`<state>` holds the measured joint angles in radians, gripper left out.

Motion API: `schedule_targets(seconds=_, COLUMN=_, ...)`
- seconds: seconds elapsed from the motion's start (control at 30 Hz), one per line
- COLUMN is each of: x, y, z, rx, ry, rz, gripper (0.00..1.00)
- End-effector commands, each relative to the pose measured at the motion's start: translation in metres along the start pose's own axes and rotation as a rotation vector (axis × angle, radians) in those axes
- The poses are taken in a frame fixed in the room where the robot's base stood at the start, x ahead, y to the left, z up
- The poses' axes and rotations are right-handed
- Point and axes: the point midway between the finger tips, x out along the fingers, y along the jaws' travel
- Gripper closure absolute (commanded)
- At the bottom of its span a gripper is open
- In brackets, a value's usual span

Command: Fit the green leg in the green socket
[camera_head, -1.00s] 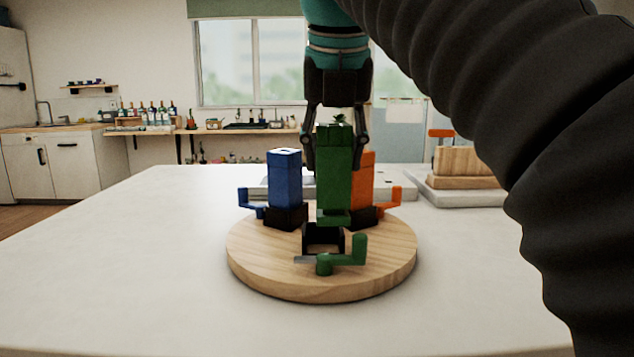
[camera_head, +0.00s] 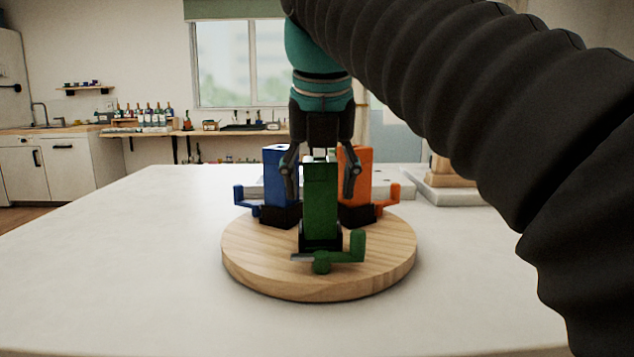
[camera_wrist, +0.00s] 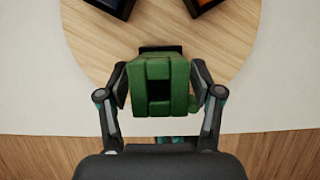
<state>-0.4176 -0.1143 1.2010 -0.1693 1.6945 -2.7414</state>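The green leg (camera_head: 321,200) stands upright in the black green-marked socket (camera_head: 306,246) at the front of the round wooden board. The socket has a green lever (camera_head: 357,247) swung out to the right. My gripper (camera_head: 320,181) is around the leg's upper part, with its fingers spread wider than the leg. In the wrist view, the leg's end with a dark square hole (camera_wrist: 159,90) lies between the fingers. A gap shows on the left; the right finger is very close, and contact there is unclear. The leg hides most of the socket.
A blue leg (camera_head: 279,175) and an orange leg (camera_head: 356,178) stand in black sockets behind, each with its own lever. The round board (camera_head: 255,270) rests on a white table (camera_head: 120,270). The table is clear to the left and front. A wooden block (camera_head: 452,172) stands back right.

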Motion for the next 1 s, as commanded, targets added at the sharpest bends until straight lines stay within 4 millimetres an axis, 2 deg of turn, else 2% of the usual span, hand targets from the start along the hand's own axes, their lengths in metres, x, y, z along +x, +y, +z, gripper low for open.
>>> schedule_targets(seconds=0.37, x=-0.006, y=0.0, z=0.001, rx=0.0, ry=0.0, rz=0.0, gripper=0.3)
schedule_targets(seconds=0.67, x=-0.053, y=0.001, z=0.002, rx=0.0, ry=-0.001, rz=0.0, gripper=0.3)
schedule_targets(seconds=1.0, x=-0.074, y=0.0, z=0.0, rx=0.0, ry=0.001, rz=-0.001, gripper=0.3)
